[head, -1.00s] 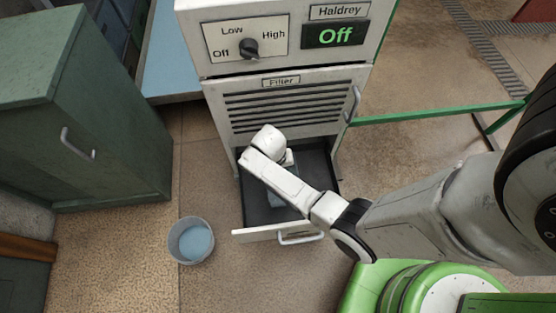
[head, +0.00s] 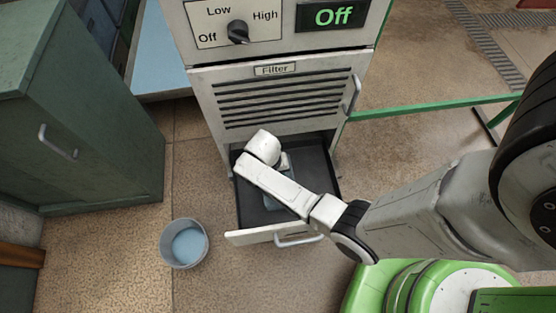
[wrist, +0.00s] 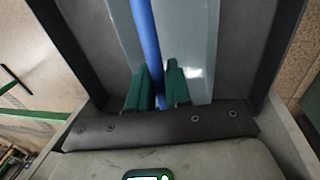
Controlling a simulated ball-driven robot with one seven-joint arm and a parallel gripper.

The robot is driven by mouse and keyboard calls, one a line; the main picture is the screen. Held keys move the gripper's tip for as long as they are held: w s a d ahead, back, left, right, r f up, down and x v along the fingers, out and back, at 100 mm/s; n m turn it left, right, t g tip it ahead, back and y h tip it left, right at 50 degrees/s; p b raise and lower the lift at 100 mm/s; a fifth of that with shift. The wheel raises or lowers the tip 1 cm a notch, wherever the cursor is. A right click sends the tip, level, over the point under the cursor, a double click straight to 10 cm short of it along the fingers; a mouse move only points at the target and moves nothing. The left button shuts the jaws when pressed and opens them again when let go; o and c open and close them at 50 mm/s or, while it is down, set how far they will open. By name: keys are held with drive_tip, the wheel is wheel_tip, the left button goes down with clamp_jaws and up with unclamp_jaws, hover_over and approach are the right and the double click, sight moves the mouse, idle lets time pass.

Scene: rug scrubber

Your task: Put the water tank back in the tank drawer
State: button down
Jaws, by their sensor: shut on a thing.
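The tank drawer (head: 309,183) stands open at the bottom of the white machine, its front panel and handle toward me. The water tank (wrist: 200,40), pale blue-grey, lies within the drawer walls in the wrist view. In the head view, only a bluish part (head: 277,202) shows beside my arm. A blue bar (wrist: 146,40), apparently the tank's handle, runs between the green fingers of my gripper (wrist: 160,85), which is shut on it. In the head view my wrist hides the fingers and most of the tank. I cannot tell whether the tank touches the drawer floor.
A bucket of bluish water (head: 184,243) stands on the floor left of the drawer. A green cabinet (head: 85,125) is farther left. The filter panel (head: 280,100) sits above the drawer. A green rail (head: 435,108) runs to the right. Floor in front of the cabinet is clear.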

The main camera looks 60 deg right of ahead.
drive_tip(key=shift+f, duration=0.15)
drive_tip(key=c, duration=1.1)
unclamp_jaws()
drive_tip(key=shift+o, duration=0.2)
wheel_tip(320, 180, up, 12)
drive_tip(key=w+a+p, duration=0.1)
drive_tip(key=w+p, duration=0.1)
drive_tip(key=p, duration=0.2)
drive_tip(key=s+a+r+n+t, duration=0.1)
drive_tip(key=s+a+r+n, duration=0.2)
drive_tip(key=s+r+n, duration=0.2)
drive_tip(key=s+a+r+n+t+y, duration=0.1)
drive_tip(key=s+a+r+n, duration=0.3)
drive_tip(key=s+r, duration=0.3)
drive_tip(key=shift+s+n+t, duration=0.2)
drive_tip(key=shift+n+t, duration=0.1)
drive_tip(key=shift+n, duration=0.2)
drive_tip(key=shift+r, duration=0.1)
